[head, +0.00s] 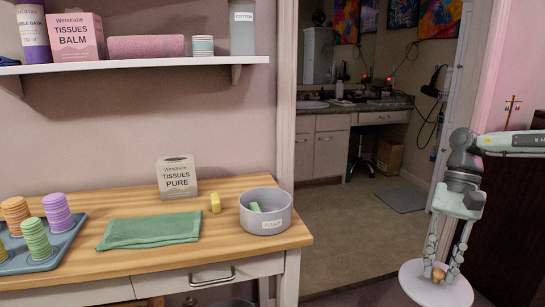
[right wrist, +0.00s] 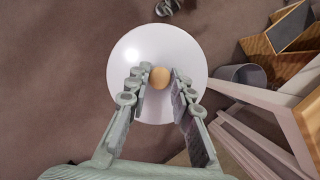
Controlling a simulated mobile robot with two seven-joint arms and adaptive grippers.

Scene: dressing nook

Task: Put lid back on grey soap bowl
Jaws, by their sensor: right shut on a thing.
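The grey soap bowl (head: 265,224) stands open near the right front corner of the wooden table in the head view. It carries a soap label, and a green soap bar (head: 255,207) lies inside. My right gripper (head: 440,272) hangs to the right of the table, over the floor. It is shut on the round wooden knob (right wrist: 159,77) of the white lid (head: 412,278). The lid is a wide disc, roughly level and clear of the table; it also shows in the right wrist view (right wrist: 150,45). My left gripper is not in view.
A shelf (head: 140,65) hangs above. A doorway opens behind.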

